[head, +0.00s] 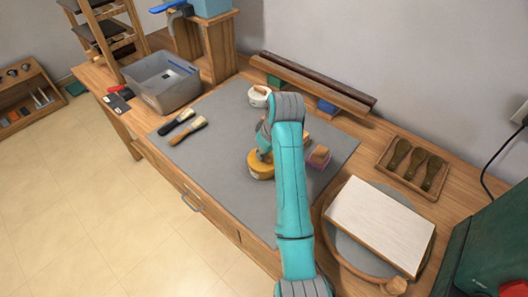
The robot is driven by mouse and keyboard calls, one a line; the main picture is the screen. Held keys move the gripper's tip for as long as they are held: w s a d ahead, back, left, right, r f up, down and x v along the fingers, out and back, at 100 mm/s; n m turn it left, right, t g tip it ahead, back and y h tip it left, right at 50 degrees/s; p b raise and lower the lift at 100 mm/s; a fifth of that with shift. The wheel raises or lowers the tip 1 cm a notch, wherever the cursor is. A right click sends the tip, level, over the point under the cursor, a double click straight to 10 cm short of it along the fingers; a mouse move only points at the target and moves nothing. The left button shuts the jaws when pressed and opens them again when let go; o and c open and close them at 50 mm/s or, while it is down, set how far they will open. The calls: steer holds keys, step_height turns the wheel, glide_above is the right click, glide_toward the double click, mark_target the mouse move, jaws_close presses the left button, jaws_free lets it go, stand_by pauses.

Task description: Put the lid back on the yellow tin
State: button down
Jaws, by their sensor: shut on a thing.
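The yellow tin (261,170) is a round, squat yellow thing on the grey mat, just left of my arm. My gripper (264,154) is at its top, pointing down, and partly hidden by my own wrist. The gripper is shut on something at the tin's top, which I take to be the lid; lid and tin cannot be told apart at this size. Whether the lid is seated or just above the rim cannot be seen.
A white round pot (259,97) stands behind my wrist. A pink item with a wooden block (319,156) is right of my arm. Two brushes (188,131) lie left. A grey bin (166,84), a white board (380,226) and a tool tray (414,168) flank the mat.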

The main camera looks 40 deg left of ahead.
steer(key=c, duration=1.1)
jaws_free()
steer(key=shift+o, duration=0.3)
steer(key=o, duration=0.4)
steer(key=shift+o, duration=0.2)
steer(key=shift+r, duration=3.55)
